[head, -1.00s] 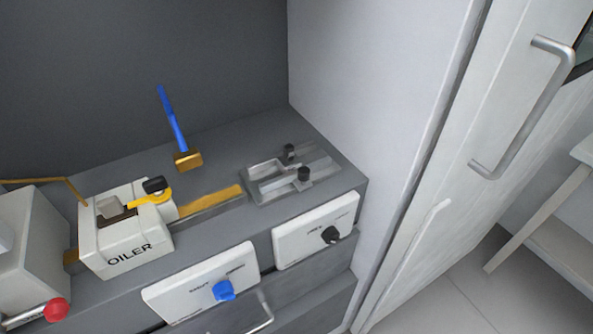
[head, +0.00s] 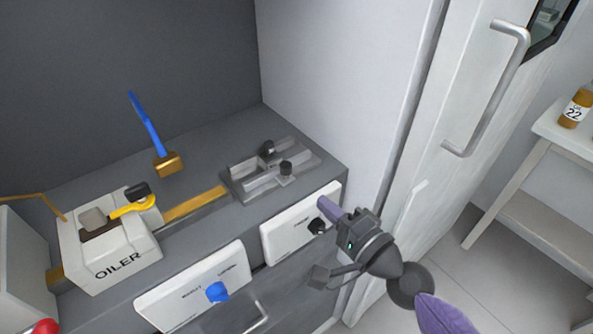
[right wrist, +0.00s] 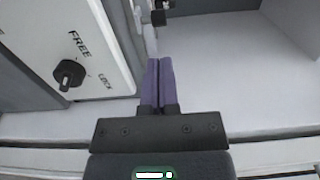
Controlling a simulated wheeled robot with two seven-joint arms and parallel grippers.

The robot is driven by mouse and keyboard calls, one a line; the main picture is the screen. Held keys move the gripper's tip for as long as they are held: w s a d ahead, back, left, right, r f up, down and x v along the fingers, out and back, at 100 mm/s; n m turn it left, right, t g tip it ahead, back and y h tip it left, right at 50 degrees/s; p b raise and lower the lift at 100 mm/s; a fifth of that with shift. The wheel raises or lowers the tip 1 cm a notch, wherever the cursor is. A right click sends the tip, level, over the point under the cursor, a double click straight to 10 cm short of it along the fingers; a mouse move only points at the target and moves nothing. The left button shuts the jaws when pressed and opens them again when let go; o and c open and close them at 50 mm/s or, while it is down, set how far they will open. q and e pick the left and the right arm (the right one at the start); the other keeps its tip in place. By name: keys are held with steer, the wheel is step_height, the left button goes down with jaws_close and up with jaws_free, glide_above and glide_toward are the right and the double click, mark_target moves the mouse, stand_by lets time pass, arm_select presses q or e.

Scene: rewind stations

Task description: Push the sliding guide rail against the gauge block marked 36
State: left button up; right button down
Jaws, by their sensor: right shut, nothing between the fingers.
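A metal guide fixture (head: 240,187) with bars and two black knobs (head: 285,168) sits at the right end of the grey bench top. I cannot tell which bar is the sliding rail, and I see no block marked 36. Below it, a white panel (head: 280,240) carries a black knob (head: 317,226); in the right wrist view the knob (right wrist: 68,74) has the labels FREE and LOCK. My right gripper (head: 328,206) is shut and empty, with purple fingers in front of the panel's right end. The closed fingers (right wrist: 158,72) also show in the right wrist view. My left gripper is out of view.
An OILER box (head: 112,262) stands left on the bench, with a blue-handled hammer (head: 150,130) behind it. A brown strip (head: 195,205) runs to the fixture. A tall white wall (head: 340,70) bounds the right. A bottle marked 22 (head: 575,109) stands on a side table.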

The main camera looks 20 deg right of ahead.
mark_target(289, 170)
steer(key=x, duration=0.7)
steer(key=shift+w+a+f+p, duration=0.1)
steer(key=shift+w+f+p, duration=0.05)
steer(key=shift+w+p, duration=0.15)
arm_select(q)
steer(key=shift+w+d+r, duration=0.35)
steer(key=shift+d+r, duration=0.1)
arm_select(e)
steer(key=shift+w+a, duration=0.15)
steer(key=shift+w, duration=0.15)
steer(key=shift+w, duration=0.1)
steer(key=shift+w+a, duration=0.15)
steer(key=shift+w, duration=0.4)
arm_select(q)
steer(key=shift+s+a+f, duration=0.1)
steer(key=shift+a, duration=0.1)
arm_select(e)
steer(key=shift+r, duration=0.2)
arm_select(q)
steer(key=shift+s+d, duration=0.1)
